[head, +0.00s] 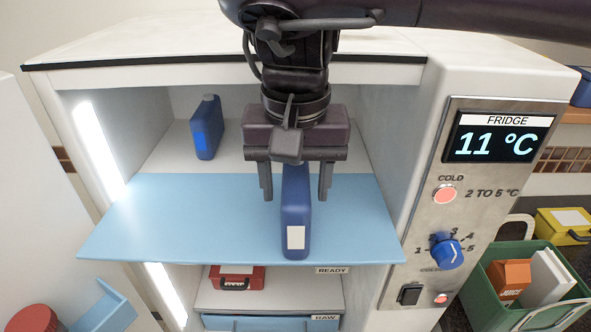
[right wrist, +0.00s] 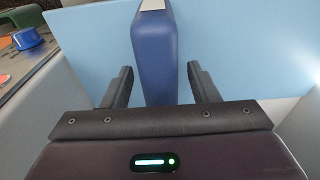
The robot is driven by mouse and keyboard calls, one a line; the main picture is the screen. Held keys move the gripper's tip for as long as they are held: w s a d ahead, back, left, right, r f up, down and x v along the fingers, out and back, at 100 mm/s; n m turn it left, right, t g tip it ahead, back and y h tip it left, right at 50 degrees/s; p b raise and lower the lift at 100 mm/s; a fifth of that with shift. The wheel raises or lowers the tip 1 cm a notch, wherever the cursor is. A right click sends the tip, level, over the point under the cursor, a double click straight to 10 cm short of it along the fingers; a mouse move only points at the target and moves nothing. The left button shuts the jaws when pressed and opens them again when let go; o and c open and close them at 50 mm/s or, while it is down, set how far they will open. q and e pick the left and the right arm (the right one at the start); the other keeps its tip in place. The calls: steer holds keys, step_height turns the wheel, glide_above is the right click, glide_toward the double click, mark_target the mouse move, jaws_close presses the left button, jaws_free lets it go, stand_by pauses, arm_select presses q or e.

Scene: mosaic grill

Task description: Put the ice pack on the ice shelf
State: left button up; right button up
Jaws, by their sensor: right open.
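A blue ice pack (head: 295,218) with a white label is at the front edge of the light-blue shelf (head: 160,225) in the open fridge. It also shows in the right wrist view (right wrist: 155,55) against that blue surface. My right gripper (head: 296,190) is open, with one finger on each side of the pack and a visible gap on both sides in the wrist view (right wrist: 160,75). The fingers hide the pack's far end in part. A second blue pack (head: 207,128) stands farther back on the left. My left gripper is not in view.
The control panel (head: 452,200) reads 11 °C and has a blue knob (head: 446,252). Below the shelf are a red box (head: 237,278) and a blue drawer (head: 270,323). A green crate (head: 515,300) stands at right. The shelf's left part is clear.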

steer(key=shift+r, duration=0.45)
step_height(320, 180, up, 12)
steer(key=s+p, duration=0.1)
steer(key=p, duration=0.2)
steer(key=shift+s, duration=0.1)
